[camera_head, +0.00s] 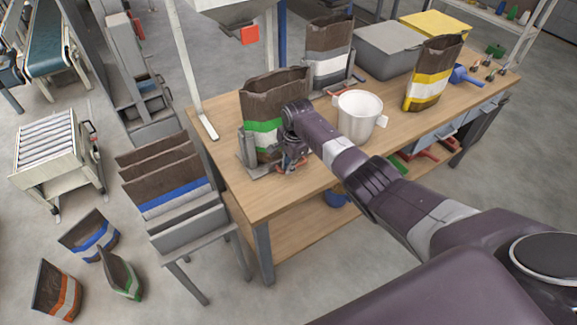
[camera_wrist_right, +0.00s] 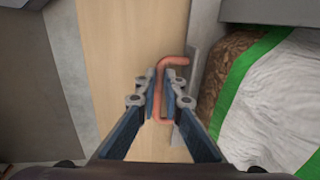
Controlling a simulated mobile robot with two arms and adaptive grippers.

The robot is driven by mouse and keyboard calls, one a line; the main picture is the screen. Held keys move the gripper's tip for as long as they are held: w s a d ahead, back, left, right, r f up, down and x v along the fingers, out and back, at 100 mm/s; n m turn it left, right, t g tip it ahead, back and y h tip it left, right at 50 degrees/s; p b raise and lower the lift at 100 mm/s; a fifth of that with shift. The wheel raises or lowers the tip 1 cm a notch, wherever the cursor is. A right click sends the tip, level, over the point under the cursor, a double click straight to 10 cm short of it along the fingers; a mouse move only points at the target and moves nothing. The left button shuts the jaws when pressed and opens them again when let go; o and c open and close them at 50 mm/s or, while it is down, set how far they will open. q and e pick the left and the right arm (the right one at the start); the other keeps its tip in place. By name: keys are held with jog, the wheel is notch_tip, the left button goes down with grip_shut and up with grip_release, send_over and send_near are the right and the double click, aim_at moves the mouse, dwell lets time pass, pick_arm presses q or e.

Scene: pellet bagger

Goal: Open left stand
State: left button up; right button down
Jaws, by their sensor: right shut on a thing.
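The left stand (camera_head: 250,158) is a grey metal holder at the front left of the wooden table. A brown bag with a green band (camera_head: 270,105) stands upright in it. The stand has a red bent handle, which shows in the right wrist view (camera_wrist_right: 174,62). My right gripper (camera_head: 291,166) is at the front of the stand, low by the table top, and partly hidden by its own arm. In the right wrist view its fingers (camera_wrist_right: 164,92) are closed around the red handle, with the bag to the right. My left gripper is not in view.
A white bucket (camera_head: 359,117) stands right of my right arm on the table (camera_head: 232,198). A grey-banded bag (camera_head: 328,58) and a yellow-banded bag (camera_head: 432,75) stand behind. A rack with several bags (camera_head: 188,222) is left of the table. Loose bags lie on the floor.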

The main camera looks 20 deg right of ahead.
dwell(0.3)
jog(key=c, duration=2)
grip_release()
jog(key=shift+c, duration=0.2)
jog(key=shift+r, duration=0.15)
notch_tip(320, 180, up, 12)
jog(key=s, duration=0.2)
jog(key=shift+f, duration=0.2)
jog(key=shift+d, duration=0.1)
